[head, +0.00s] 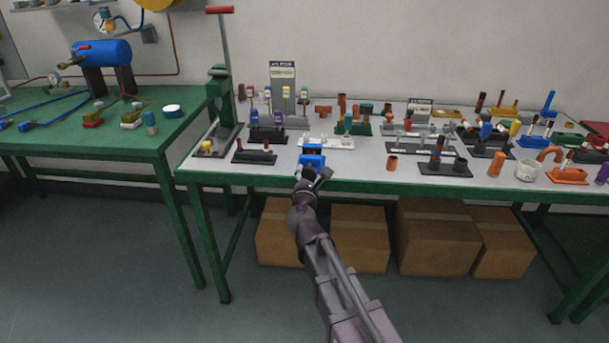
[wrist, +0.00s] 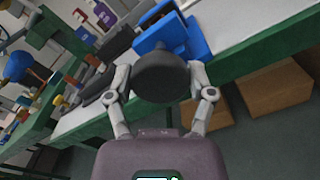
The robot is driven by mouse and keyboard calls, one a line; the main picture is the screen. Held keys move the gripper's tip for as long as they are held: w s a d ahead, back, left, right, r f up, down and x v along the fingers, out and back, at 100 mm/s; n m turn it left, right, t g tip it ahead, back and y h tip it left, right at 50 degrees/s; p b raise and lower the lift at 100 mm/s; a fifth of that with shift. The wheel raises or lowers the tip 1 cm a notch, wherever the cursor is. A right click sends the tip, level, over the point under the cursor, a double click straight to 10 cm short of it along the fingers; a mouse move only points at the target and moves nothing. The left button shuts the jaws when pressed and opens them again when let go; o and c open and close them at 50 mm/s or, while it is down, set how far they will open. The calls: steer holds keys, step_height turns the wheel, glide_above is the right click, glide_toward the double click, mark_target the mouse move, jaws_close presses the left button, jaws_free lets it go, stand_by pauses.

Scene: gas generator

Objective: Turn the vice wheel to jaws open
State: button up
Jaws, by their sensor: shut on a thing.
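A small blue vice (head: 312,158) stands at the front edge of the light-topped green bench in the head view. In the wrist view the blue vice (wrist: 178,35) lies just beyond my fingers. My gripper (head: 312,176) reaches it from the front. In the wrist view a dark round vice wheel (wrist: 163,77) sits between the two fingers of my gripper (wrist: 163,92), which are closed on its sides. The wheel covers part of the vice, and the vice's jaw gap is not clear in either view.
The bench top holds several dark stands (head: 254,157) with coloured parts, and a tall green press (head: 220,90) at the left. A copper-coloured cup (head: 392,163) stands right of the vice. Cardboard boxes (head: 360,238) sit under the bench. The floor in front is clear.

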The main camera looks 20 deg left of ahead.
steer(key=n, duration=0.6)
steer(key=shift+s+n, duration=0.15)
steer(key=shift+n, duration=0.15)
steer(key=n, duration=0.5)
steer(key=shift+a+n, duration=0.1)
steer(key=shift+n, duration=0.2)
steer(key=o, duration=1.1)
steer(key=shift+s, duration=0.15)
steer(key=v, duration=1.1)
steer(key=shift+s, duration=0.3)
